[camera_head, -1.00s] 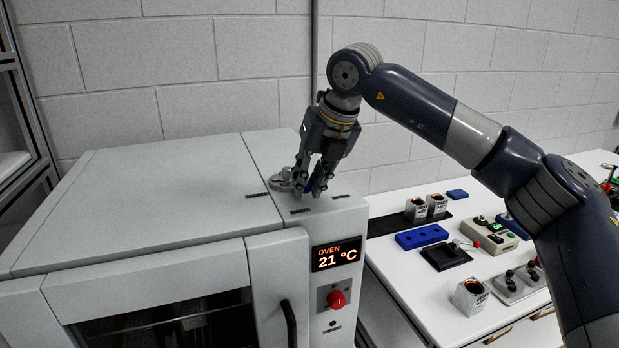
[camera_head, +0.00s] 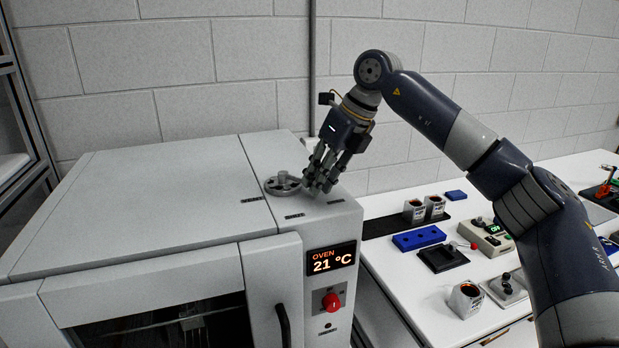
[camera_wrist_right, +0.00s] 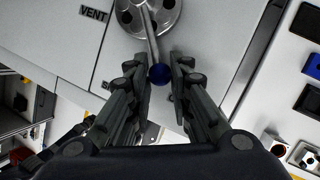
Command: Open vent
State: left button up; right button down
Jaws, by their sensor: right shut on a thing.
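The vent control is a round grey metal disc with holes (camera_head: 283,184) on top of the oven's right side. It also shows in the right wrist view (camera_wrist_right: 150,12), with a thin lever arm (camera_wrist_right: 151,38) ending in a dark blue ball knob (camera_wrist_right: 159,74). My right gripper (camera_head: 321,184) is just right of the disc, fingers pointing down. In the wrist view my right gripper (camera_wrist_right: 160,80) has its fingers on both sides of the knob and is shut on it. A "VENT" label (camera_wrist_right: 93,13) lies beside the disc. My left gripper is not in view.
The oven (camera_head: 150,205) has a 21 °C display (camera_head: 331,258), a red knob (camera_head: 331,302) and a black door handle (camera_head: 283,325). A white table to the right holds a blue block (camera_head: 418,238), labelled containers (camera_head: 466,299) and control boxes. A wall stands behind.

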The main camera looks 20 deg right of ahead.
jog(key=shift+r, duration=0.1)
jog(key=c, duration=1.4)
grip_release()
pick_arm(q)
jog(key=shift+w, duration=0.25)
pick_arm(e)
jog(key=shift+d, duration=0.1)
jog(key=v, duration=1.2)
